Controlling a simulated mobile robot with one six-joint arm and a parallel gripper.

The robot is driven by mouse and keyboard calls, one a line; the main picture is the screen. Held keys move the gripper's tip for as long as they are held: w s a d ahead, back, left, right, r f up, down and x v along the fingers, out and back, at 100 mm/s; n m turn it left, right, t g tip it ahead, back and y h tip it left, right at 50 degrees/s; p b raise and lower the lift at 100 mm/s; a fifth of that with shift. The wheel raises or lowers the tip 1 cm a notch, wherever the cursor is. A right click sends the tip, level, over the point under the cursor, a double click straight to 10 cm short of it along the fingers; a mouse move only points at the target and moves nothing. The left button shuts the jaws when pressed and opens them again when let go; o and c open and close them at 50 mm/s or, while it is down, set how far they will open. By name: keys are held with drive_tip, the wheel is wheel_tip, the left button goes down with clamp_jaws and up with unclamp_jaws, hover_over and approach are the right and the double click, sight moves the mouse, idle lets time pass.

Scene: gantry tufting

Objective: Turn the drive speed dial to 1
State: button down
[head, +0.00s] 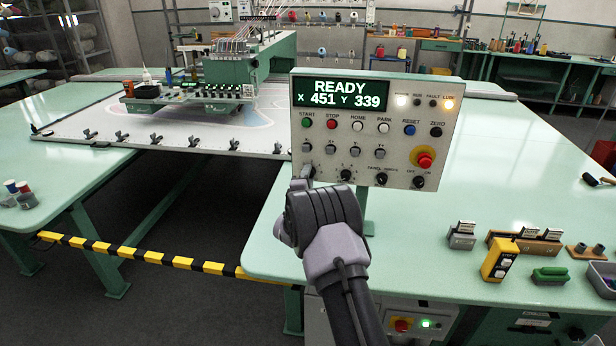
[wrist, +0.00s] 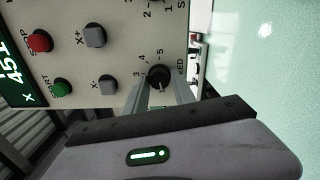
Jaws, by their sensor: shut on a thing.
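The drive speed dial (wrist: 159,76) is a round black knob at the lower left of the control panel (head: 450,130), below the X- button. In the wrist view the marks 3, 4 and 5 show around it, with part of a label ending in "ED". The mark 1 and the rest of its scale are hidden, and I cannot tell its setting. My gripper (wrist: 161,92) is shut on the dial, with a grey finger on each side of it. In the head view my gripper (head: 304,182) reaches the panel's lower left corner and mostly covers the dial.
More dials (head: 346,175) sit to the right along the panel's bottom row. A red emergency stop (head: 425,161) is at the panel's right. The screen (head: 340,94) reads READY, X 451 Y 339. A green table (head: 480,270) lies below, with small items at right.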

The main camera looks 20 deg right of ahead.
idle(0.4)
drive_tip(key=c, duration=1.1)
unclamp_jaws()
drive_tip(key=shift+o, duration=0.2)
drive_tip(key=shift+s+a, duration=0.1)
drive_tip(key=p+v, duration=0.2)
drive_tip(key=v, duration=1.5)
drive_tip(key=shift+a, duration=0.1)
